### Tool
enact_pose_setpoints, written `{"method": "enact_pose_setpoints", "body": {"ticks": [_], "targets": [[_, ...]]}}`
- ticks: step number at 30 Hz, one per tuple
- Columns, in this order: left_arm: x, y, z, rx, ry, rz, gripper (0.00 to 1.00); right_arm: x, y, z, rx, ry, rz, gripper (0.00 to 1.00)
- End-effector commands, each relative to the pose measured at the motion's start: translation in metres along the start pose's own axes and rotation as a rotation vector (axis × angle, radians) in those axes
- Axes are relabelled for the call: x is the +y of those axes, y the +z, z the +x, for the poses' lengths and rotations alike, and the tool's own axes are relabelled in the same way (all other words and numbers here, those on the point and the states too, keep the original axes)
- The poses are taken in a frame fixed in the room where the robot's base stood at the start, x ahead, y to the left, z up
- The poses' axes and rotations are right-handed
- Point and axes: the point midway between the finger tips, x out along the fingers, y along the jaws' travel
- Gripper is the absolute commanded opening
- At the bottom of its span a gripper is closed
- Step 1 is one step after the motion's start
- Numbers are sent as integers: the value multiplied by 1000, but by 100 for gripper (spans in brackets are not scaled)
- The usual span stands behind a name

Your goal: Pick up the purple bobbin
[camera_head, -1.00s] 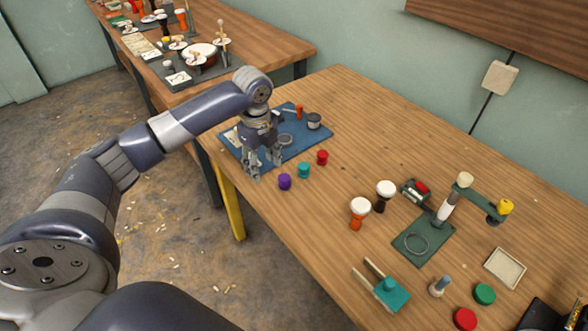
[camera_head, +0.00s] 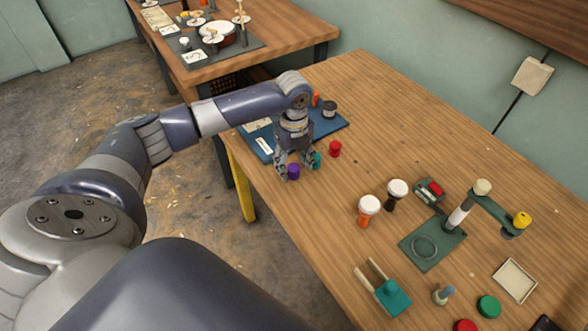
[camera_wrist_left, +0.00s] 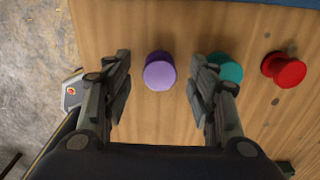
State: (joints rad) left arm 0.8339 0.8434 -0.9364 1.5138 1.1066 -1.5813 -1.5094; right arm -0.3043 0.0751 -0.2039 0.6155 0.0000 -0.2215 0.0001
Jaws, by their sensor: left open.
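The purple bobbin (camera_head: 293,171) stands on the wooden table near its left edge, beside the blue mat. My left gripper (camera_head: 296,172) is open and reaches down around it from above. In the left wrist view the purple bobbin (camera_wrist_left: 159,71) stands between the two open fingers (camera_wrist_left: 160,98), apart from both. The right-hand finger is close to the teal bobbin (camera_wrist_left: 226,69) and partly hides it. My right gripper is not in view.
A red bobbin (camera_head: 335,149) stands just right of the teal one. The blue mat (camera_head: 340,121) lies behind the gripper. Two goblet drums (camera_head: 368,209) (camera_head: 396,192) and a green stand (camera_head: 433,246) are further right. The table between is clear.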

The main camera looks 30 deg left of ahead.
Motion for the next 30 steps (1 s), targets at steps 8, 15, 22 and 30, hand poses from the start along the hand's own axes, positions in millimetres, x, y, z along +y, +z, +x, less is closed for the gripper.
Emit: {"method": "enact_pose_setpoints", "body": {"ticks": [8,15,22,30], "targets": [[0,0,19,-1,-1,0,53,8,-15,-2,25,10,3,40],[0,0,18,-1,-1,0,29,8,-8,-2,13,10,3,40],[0,0,18,-1,-1,-1,16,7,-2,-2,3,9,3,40],[0,1,16,-1,-2,-1,16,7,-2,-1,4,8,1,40]]}}
